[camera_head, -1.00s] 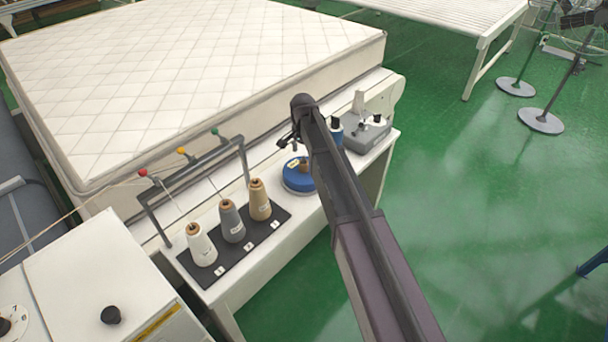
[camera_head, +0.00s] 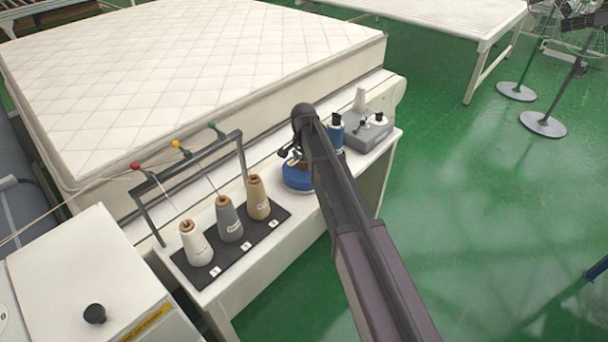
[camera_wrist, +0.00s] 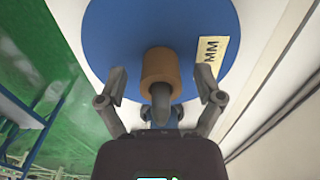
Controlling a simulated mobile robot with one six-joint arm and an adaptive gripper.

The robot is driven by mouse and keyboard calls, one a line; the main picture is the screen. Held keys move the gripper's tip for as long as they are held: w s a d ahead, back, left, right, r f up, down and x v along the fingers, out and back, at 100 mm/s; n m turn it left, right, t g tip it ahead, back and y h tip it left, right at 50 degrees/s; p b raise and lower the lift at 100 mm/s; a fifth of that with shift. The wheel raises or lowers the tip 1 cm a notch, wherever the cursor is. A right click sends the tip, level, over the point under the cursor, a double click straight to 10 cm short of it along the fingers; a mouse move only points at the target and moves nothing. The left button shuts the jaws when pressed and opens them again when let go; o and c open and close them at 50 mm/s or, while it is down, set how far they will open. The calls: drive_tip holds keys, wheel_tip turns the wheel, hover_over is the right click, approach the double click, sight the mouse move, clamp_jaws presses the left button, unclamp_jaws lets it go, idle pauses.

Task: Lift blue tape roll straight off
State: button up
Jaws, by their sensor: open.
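The blue tape roll (camera_head: 296,176) sits on the white bench beside the cone rack, partly hidden by my arm in the head view. In the wrist view the blue roll (camera_wrist: 115,30) is a wide disc with a pale label marked "MM". A tan core (camera_wrist: 160,66) stands at its middle with a grey post end (camera_wrist: 160,100) showing. My gripper (camera_wrist: 160,82) is open. Its fingers are on either side of the core, apart from it in the picture. In the head view my gripper (camera_head: 292,152) is small and dark beside the roll; its fingertips are unclear.
White, grey and tan thread cones (camera_head: 228,220) stand on a black mat left of the roll, under a grey thread frame (camera_head: 240,150). A blue spool (camera_head: 336,128) and a grey device (camera_head: 368,134) are to the right. The mattress (camera_head: 190,80) lies behind.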

idle(0.4)
clamp_jaws()
drive_tip(key=shift+r, duration=0.2)
wheel_tip(320, 180, up, 18)
drive_tip(key=p, duration=1.8)
drive_tip(key=shift+f, duration=0.2)
